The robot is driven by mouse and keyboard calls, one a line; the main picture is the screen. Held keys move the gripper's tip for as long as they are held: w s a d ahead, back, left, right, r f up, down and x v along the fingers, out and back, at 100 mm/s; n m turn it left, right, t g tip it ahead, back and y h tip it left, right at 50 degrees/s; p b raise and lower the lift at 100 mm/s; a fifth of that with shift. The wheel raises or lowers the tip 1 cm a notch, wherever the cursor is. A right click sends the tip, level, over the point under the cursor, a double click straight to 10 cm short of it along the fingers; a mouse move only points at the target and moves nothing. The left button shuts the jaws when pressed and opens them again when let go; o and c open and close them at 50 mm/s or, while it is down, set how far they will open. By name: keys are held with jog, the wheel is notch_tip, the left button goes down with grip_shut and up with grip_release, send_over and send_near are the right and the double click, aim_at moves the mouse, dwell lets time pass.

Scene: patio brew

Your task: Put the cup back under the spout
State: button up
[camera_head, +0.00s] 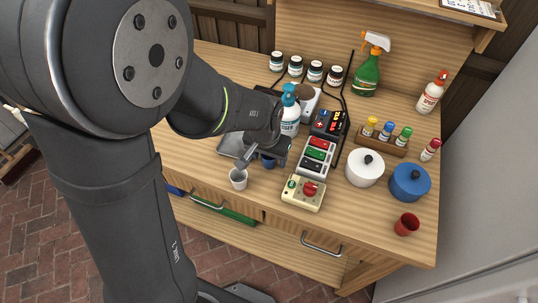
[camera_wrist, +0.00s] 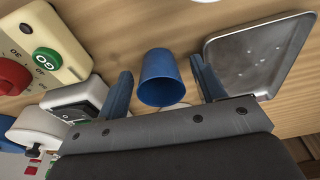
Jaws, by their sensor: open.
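A blue cup (camera_wrist: 160,78) stands between the two fingers of my gripper (camera_wrist: 160,70) in the wrist view. The gripper is open, with a gap visible on both sides of the cup. In the head view my gripper (camera_head: 266,153) is low over the bench, and the blue cup (camera_head: 268,162) is mostly hidden by it. A white cup (camera_head: 238,179) stands just in front of the gripper. A grey metal tray (camera_head: 229,146) lies to the left, and also shows in the wrist view (camera_wrist: 262,50). I cannot make out a spout.
A cream control box (camera_head: 304,193) with a green GO button and a red knob stands right of the gripper. Beyond are a switch box (camera_head: 317,158), a white pot (camera_head: 365,168), a blue pot (camera_head: 409,182) and a red cup (camera_head: 407,224). A pump bottle (camera_head: 290,120) stands behind.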

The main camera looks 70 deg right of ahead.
notch_tip(320, 180, up, 12)
jog(key=a, duration=0.2)
dwell(0.4)
jog(key=f, duration=0.4)
jog(key=d+f, duration=0.1)
jog(key=f, duration=0.3)
jog(key=d+f, duration=0.1)
jog(key=f, duration=0.2)
jog(key=shift+f, duration=0.4)
jog(key=shift+r, duration=0.6)
jog(key=shift+f, duration=0.1)
